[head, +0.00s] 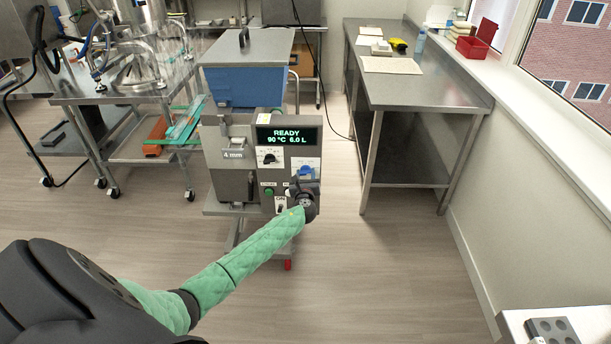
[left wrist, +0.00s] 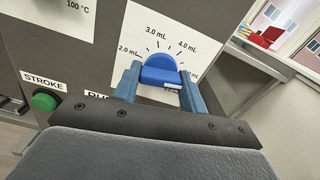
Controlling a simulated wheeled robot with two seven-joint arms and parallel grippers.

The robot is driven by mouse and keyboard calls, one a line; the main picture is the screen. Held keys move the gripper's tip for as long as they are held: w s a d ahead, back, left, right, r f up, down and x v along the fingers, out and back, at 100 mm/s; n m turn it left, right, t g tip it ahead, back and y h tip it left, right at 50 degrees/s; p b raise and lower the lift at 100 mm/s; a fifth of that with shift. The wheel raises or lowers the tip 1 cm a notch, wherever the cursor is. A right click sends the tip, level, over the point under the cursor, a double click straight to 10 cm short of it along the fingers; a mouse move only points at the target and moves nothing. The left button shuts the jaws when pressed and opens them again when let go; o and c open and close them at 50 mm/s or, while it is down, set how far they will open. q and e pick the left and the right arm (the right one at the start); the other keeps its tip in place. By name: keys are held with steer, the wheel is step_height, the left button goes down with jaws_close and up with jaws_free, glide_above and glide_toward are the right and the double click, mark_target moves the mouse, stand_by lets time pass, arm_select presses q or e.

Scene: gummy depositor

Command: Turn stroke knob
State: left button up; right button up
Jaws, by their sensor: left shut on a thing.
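The stroke knob (left wrist: 162,72) is blue and sits on a white dial plate marked in mL on the front panel of the depositor (head: 233,145). In the left wrist view my left gripper (left wrist: 160,85) has its two blue fingers on either side of the knob, shut on it. The dial marks 2.0, 3.0 and 4.0 mL show around the knob. My right gripper is in neither view.
A green button (left wrist: 44,100) labelled STROKE is left of the dial. The display (head: 287,135) reads READY, 90 °C, 6.0 L. A smaller black knob (head: 269,157) is above left. A steel table (head: 432,85) stands to the right, with open floor between.

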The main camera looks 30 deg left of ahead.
arm_select(q)
steer(key=o, duration=1)
steer(key=shift+f, duration=0.1)
steer(key=shift+b+v, duration=1.15)
steer(key=shift+v, duration=2.8)
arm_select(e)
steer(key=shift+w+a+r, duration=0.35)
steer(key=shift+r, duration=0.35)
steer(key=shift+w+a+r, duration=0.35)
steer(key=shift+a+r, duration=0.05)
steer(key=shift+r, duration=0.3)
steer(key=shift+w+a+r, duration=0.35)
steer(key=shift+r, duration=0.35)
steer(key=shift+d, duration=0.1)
